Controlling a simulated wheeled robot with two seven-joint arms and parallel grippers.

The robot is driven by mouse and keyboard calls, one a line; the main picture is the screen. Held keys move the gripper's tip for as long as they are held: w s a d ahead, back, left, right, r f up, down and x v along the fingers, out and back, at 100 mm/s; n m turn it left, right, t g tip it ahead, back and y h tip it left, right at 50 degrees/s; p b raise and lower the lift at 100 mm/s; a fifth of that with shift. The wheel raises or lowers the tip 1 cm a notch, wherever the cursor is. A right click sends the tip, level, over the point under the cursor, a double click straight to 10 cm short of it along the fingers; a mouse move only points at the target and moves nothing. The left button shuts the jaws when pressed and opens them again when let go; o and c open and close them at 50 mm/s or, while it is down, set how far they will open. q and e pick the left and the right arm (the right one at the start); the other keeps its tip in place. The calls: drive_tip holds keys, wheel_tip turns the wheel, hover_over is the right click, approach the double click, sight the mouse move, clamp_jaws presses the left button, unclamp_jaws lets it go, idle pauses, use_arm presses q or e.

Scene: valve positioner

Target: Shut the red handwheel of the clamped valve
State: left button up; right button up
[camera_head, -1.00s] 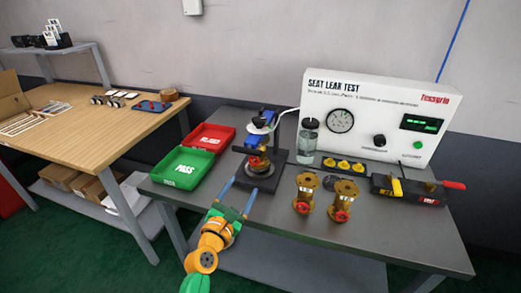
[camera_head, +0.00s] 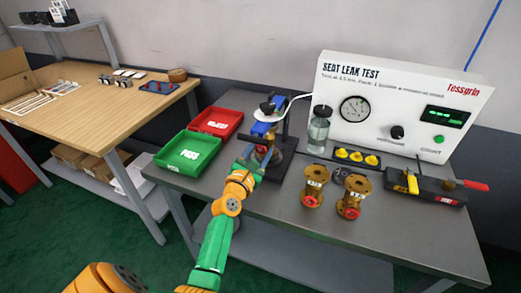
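The clamped valve (camera_head: 274,146) is a brass body in a dark stand with a blue clamp (camera_head: 262,129) above it, on the grey bench. Its red handwheel faces my arm and is mostly hidden behind my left gripper (camera_head: 258,155). The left gripper is at the front of the valve, with its fingers beside the handwheel. I cannot tell whether they touch it or are closed on it. The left arm reaches up from the bottom of the view. My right gripper is out of view.
Two loose brass valves with red handwheels, one left (camera_head: 313,186) and one right (camera_head: 353,196), stand right of the stand. A green tray (camera_head: 185,154) and a red tray (camera_head: 217,122) lie to its left. The white leak tester (camera_head: 400,100) stands behind. The bench's front right is clear.

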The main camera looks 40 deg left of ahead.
use_arm(q)
clamp_jaws()
drive_tip(key=m, duration=0.3)
drive_tip(key=shift+p, duration=0.3)
drive_tip(key=m, duration=0.3)
drive_tip(key=shift+r+m+p, duration=0.1)
drive_tip(key=shift+m+p, duration=0.2)
drive_tip(key=shift+m, duration=0.1)
drive_tip(key=m+p, duration=0.1)
drive_tip(key=m, duration=0.5)
drive_tip(key=shift+m, duration=0.3)
